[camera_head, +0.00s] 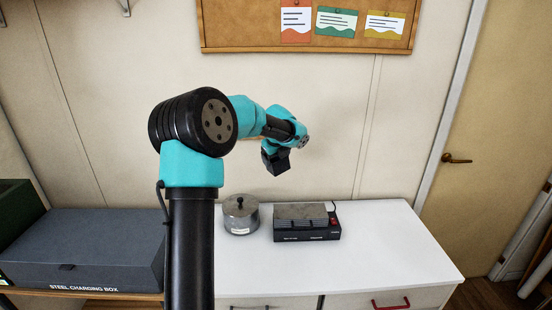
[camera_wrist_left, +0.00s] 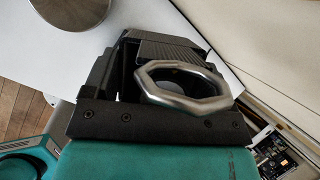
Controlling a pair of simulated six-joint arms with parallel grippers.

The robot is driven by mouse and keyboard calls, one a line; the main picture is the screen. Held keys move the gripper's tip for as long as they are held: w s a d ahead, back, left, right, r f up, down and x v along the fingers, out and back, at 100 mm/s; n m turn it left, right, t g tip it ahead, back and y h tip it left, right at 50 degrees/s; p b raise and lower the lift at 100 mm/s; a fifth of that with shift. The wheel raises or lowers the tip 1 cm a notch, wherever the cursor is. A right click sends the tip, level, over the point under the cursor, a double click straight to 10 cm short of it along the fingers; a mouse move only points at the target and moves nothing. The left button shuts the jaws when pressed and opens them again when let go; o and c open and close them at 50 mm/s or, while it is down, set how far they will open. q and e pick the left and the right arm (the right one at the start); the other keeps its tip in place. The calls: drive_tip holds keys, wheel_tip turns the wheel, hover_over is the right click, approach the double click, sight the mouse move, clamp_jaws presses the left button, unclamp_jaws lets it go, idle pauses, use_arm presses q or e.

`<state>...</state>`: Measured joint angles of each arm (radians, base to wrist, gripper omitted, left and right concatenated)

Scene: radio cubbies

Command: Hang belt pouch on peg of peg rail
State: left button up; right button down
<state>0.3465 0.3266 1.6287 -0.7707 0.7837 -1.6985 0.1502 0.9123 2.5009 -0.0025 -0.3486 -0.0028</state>
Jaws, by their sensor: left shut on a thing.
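My left gripper (camera_head: 276,162) is in front of the pale wall, above the back of the white counter. In the left wrist view its dark jaws (camera_wrist_left: 135,60) are shut, with an octagonal metal ring (camera_wrist_left: 143,83) at them. I cannot tell from the picture whether this ring belongs to the belt pouch, and I cannot make out a pouch body in either view. I cannot identify the peg rail or a peg in these frames. My right gripper is in neither view.
On the white counter (camera_head: 390,240) stand a lidded metal tin (camera_head: 240,220) and a black device with a grey top (camera_head: 307,222). A dark steel charging box (camera_head: 80,250) is at left. A cork board (camera_head: 245,32) hangs above. The counter's right part is clear.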

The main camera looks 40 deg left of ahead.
use_arm(q)
drive_tip(key=w+a+f, duration=0.1)
drive_tip(key=w+a, duration=0.4)
drive_tip(key=a, duration=0.1)
drive_tip(key=shift+w+f, duration=0.2)
drive_tip(key=shift+w, duration=0.15)
idle(1.0)
idle(0.5)
drive_tip(key=o, duration=1)
drive_tip(key=shift+c, duration=0.2)
drive_tip(key=v, duration=1.7)
drive_tip(key=shift+s, duration=0.15)
drive_tip(key=shift+r, duration=0.1)
